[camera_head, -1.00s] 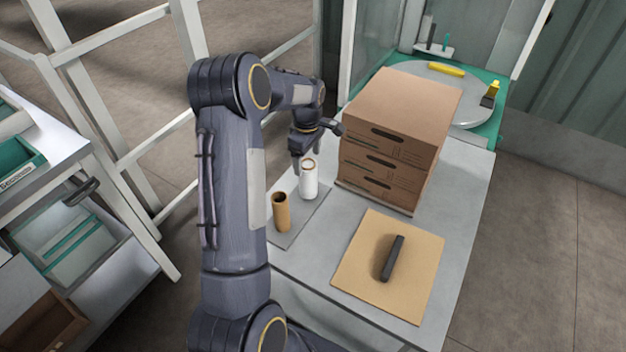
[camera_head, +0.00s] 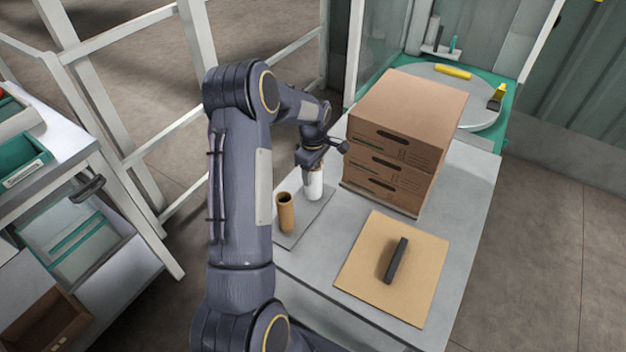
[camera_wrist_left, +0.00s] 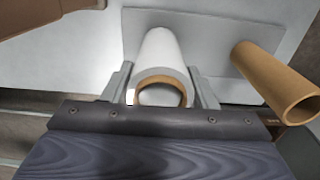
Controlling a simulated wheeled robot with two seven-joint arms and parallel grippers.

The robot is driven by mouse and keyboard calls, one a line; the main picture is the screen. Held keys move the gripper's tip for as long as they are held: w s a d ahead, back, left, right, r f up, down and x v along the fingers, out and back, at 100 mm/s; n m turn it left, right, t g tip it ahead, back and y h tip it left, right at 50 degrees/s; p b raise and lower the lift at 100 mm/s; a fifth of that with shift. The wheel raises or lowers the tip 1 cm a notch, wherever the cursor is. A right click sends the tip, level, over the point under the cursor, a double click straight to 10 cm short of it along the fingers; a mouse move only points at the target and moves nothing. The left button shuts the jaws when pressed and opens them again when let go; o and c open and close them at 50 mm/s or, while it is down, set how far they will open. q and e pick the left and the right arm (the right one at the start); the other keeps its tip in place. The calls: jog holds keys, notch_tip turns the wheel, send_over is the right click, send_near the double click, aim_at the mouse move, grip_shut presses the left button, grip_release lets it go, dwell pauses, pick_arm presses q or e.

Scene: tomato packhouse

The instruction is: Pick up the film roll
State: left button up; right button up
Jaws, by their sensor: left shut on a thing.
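The white film roll (camera_head: 314,187) stands upright on a grey mat on the table, with its top hidden under my left gripper (camera_head: 313,174) in the head view. In the left wrist view the film roll (camera_wrist_left: 160,55) shows its brown core end between the two fingers. My left gripper (camera_wrist_left: 160,90) is shut on it, one finger at each side. Whether the roll has left the mat cannot be told. My right gripper is not in view.
A brown cardboard tube (camera_head: 285,213) stands on the grey mat (camera_head: 296,236), close to the roll. Stacked cartons (camera_head: 395,150) stand just right of the gripper. A brown sheet (camera_head: 365,270) with a black bar (camera_head: 396,260) lies at the front.

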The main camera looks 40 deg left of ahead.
pick_arm(q)
jog(key=shift+r, duration=0.15)
notch_tip(320, 180, up, 18)
jog(key=p, duration=0.1)
dwell(0.6)
